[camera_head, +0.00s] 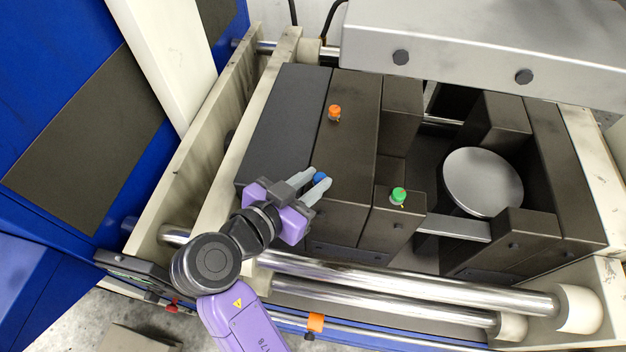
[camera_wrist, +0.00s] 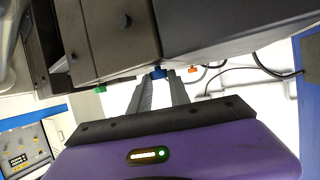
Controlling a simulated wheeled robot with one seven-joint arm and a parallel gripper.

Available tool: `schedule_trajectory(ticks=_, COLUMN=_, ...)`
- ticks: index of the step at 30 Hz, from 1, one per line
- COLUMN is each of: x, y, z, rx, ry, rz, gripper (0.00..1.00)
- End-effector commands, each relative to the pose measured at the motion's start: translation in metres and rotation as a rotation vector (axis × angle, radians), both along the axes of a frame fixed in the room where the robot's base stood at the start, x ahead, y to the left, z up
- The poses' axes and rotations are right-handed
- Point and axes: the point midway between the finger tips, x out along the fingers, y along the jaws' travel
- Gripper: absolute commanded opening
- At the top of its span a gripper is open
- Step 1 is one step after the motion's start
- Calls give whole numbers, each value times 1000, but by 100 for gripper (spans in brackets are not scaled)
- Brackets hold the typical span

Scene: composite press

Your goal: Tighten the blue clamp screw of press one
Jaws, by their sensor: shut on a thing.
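The blue clamp screw (camera_head: 320,178) stands on the dark press block (camera_head: 345,150), near its front left. My gripper (camera_head: 318,178) reaches it from the lower left, with its two grey fingers on either side of the screw head, shut on it. In the wrist view the blue screw (camera_wrist: 158,72) shows between the tips of my gripper (camera_wrist: 160,78), at the edge of the dark block. The fingers hide part of the screw head. I cannot tell how far it is turned.
An orange screw (camera_head: 334,113) stands behind on the same block, and a green screw (camera_head: 398,195) to the right. A round metal disc (camera_head: 483,182) lies further right. Chrome bars (camera_head: 410,288) run along the front. A grey beam (camera_head: 480,45) spans the back.

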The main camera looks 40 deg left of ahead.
Motion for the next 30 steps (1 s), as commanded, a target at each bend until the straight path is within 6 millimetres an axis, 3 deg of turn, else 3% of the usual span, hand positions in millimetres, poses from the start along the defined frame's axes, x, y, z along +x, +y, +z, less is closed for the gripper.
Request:
schedule_trajectory(ticks=4, x=-1, y=0, z=-3, rx=-3, ry=6, rz=1, gripper=0)
schedule_trajectory(ticks=5, x=-1, y=0, z=-3, rx=-3, ry=6, rz=2, gripper=27)
schedule_trajectory(ticks=8, x=-1, y=0, z=-2, rx=-3, ry=5, rz=2, gripper=45)
schedule_trajectory(ticks=20, x=-6, y=0, z=1, rx=0, ry=2, rz=2, gripper=45)
schedule_trajectory(ticks=30, x=-54, y=-4, z=20, rx=1, ry=2, rz=4, gripper=45)
